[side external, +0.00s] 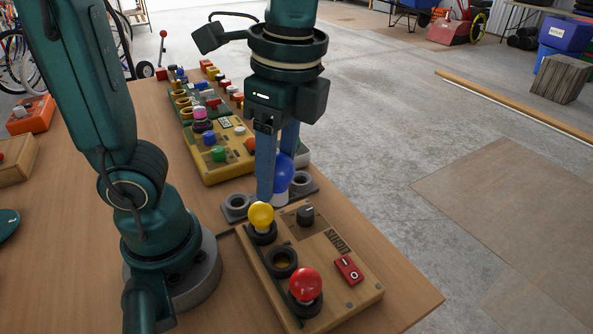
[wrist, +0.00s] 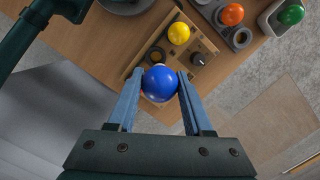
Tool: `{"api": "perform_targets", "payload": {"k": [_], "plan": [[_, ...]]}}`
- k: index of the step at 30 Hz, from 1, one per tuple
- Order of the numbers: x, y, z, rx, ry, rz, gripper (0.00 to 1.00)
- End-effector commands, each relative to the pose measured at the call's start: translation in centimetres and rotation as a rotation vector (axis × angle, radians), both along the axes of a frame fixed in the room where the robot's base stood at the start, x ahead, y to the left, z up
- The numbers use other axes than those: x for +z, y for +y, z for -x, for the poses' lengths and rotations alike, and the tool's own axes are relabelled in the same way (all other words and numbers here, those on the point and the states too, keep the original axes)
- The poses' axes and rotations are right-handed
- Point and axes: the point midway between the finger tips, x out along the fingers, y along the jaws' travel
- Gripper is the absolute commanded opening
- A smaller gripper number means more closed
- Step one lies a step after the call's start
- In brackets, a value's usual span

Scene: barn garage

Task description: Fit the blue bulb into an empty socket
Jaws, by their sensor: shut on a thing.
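My gripper (side external: 277,182) is shut on the blue bulb (side external: 284,172), whose white base points down in the side view. In the wrist view the blue bulb (wrist: 160,84) sits between the two blue fingertips. It is held above the work, clear of the wooden light box (side external: 257,265). On the box, a yellow bulb (side external: 261,215) and a red bulb (side external: 306,284) stand in dark sockets. Between them is an empty socket (side external: 282,262), also visible in the wrist view (wrist: 155,56).
The box has a black knob (side external: 305,215) and a red switch (side external: 348,270). A grey holder (side external: 236,208) with rings stands behind it. An orange bulb (wrist: 231,14) and a green bulb (wrist: 291,14) lie beyond. A yellow panel (side external: 236,169) stands further back on the table.

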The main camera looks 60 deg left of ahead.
Motion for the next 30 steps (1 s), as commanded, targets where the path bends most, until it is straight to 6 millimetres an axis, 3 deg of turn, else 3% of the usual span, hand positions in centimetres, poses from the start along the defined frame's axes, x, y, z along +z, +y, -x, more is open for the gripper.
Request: {"api": "perform_targets", "payload": {"k": [2,12,30], "plan": [[0.0,-1.0,0.5,-0.050,0.000,0.000,0.00],[-5.2,-0.8,0.5,-0.039,0.005,-0.003,0.00],[-10.1,-0.8,0.4,-0.038,0.004,-0.002,0.00]]}}
